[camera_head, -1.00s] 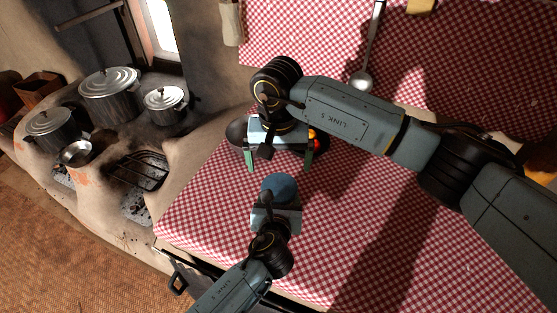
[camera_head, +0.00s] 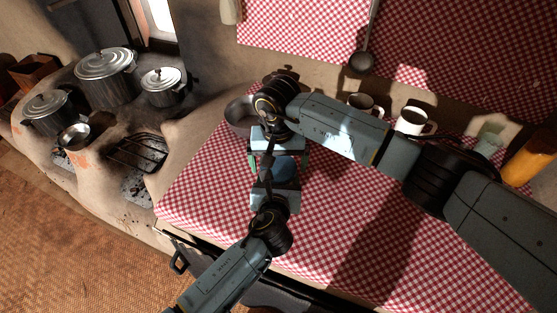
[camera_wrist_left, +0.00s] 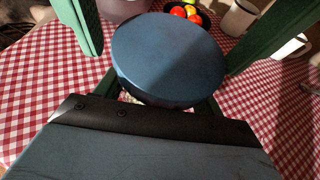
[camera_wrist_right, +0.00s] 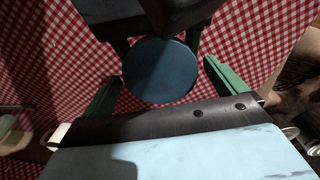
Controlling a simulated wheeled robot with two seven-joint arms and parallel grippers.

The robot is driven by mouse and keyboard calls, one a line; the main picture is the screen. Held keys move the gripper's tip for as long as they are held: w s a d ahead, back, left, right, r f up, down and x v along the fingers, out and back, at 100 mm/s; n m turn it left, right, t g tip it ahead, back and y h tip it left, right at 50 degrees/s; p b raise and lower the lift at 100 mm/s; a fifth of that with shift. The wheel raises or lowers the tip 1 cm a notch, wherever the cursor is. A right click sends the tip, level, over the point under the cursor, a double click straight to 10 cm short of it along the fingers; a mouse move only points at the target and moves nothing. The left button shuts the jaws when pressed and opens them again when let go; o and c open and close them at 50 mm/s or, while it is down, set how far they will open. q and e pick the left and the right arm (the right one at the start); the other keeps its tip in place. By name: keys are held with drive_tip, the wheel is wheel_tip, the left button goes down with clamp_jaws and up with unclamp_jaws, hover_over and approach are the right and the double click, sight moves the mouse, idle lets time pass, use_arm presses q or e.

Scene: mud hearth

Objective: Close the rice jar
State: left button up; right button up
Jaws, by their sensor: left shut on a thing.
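The round blue lid (camera_head: 284,168) of the jar is at the middle of the table, partly under my right gripper. It shows whole from above in the right wrist view (camera_wrist_right: 160,70) and in the left wrist view (camera_wrist_left: 168,62). The lid hides most of the jar body, so I cannot tell how it sits on the rim. My left gripper (camera_head: 277,190) is shut on the jar below the lid, from the near side. My right gripper (camera_head: 281,160) is above, its green fingers wide apart on either side of the lid, with visible gaps.
A red checked cloth (camera_head: 212,192) covers the table. An orange bottle (camera_head: 528,162) is at the right.

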drive_tip(key=c, duration=0.8)
drive_tip(key=m, duration=0.6)
drive_tip(key=shift+m, duration=0.3)
drive_tip(key=o, duration=1)
drive_tip(key=shift+c, duration=0.2)
drive_tip(key=shift+r, duration=0.1)
drive_tip(key=shift+s+r, duration=0.1)
drive_tip(key=shift+r, duration=2.1)
